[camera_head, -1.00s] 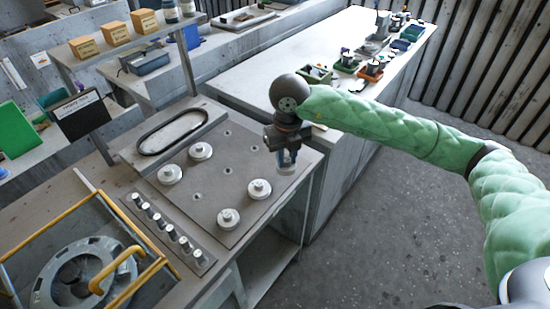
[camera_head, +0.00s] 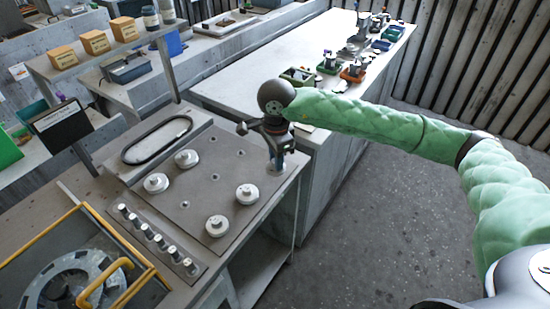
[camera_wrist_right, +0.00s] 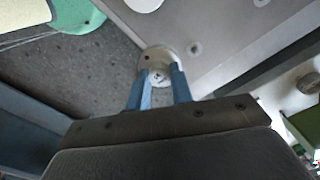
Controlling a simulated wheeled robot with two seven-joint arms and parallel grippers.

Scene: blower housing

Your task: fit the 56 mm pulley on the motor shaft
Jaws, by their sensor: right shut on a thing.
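My right gripper (camera_head: 277,160) points down at the right edge of the grey plate (camera_head: 195,200). In the right wrist view its two blue fingers (camera_wrist_right: 158,92) are shut on a pale round pulley (camera_wrist_right: 153,58) with a hole or hub at its middle. The fingers hide part of this pulley; its size cannot be read. Several other pale pulleys sit on the plate, at the back (camera_head: 187,158), left (camera_head: 156,184), right (camera_head: 247,195) and front (camera_head: 217,226). I cannot make out the motor shaft. My left gripper is not in view.
A row of small metal cylinders (camera_head: 160,241) lies along the plate's front left. A dark belt loop (camera_head: 157,140) lies in a tray behind. A round housing (camera_head: 80,285) stands within a yellow frame at lower left. A long white bench (camera_head: 250,70) with small bins is behind my arm.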

